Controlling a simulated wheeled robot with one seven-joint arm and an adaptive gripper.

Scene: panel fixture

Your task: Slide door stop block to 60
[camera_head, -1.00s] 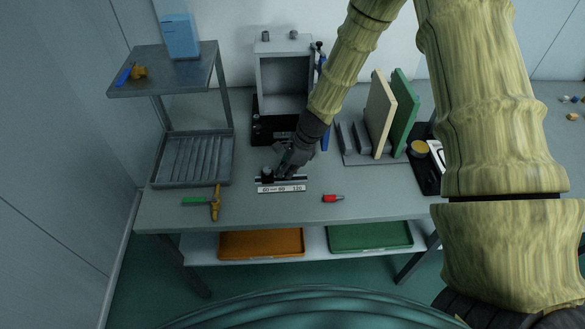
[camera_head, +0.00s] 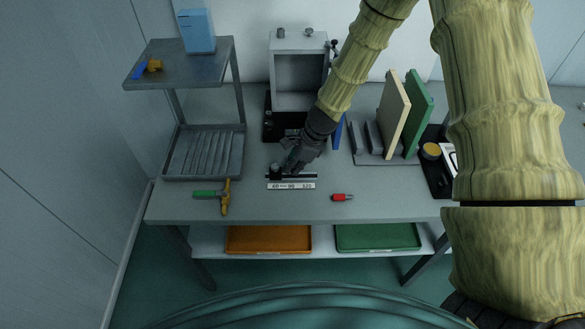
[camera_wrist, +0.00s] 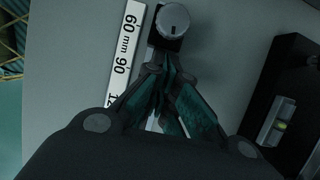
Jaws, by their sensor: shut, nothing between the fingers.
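The door stop block (camera_head: 275,172) is a small dark block with a round grey knob on a rail on the table. In the wrist view, the block (camera_wrist: 164,42) sits beside the 60 mark of the white scale strip (camera_wrist: 123,62). The scale (camera_head: 291,186) reads 60, 90 and 120 from left to right in the head view. My gripper (camera_head: 288,168) is just right of the block. In the wrist view, my gripper (camera_wrist: 160,68) is shut and empty, its tips close to the block's near side; I cannot tell whether they touch. The fingers hide part of the rail.
A grey open box fixture (camera_head: 299,78) stands behind. A red-tipped piece (camera_head: 342,197) lies right of the scale, and a green-handled tool (camera_head: 211,194) lies left. A ribbed tray (camera_head: 205,153) and upright panels (camera_head: 395,112) flank the work area. The table front is mostly clear.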

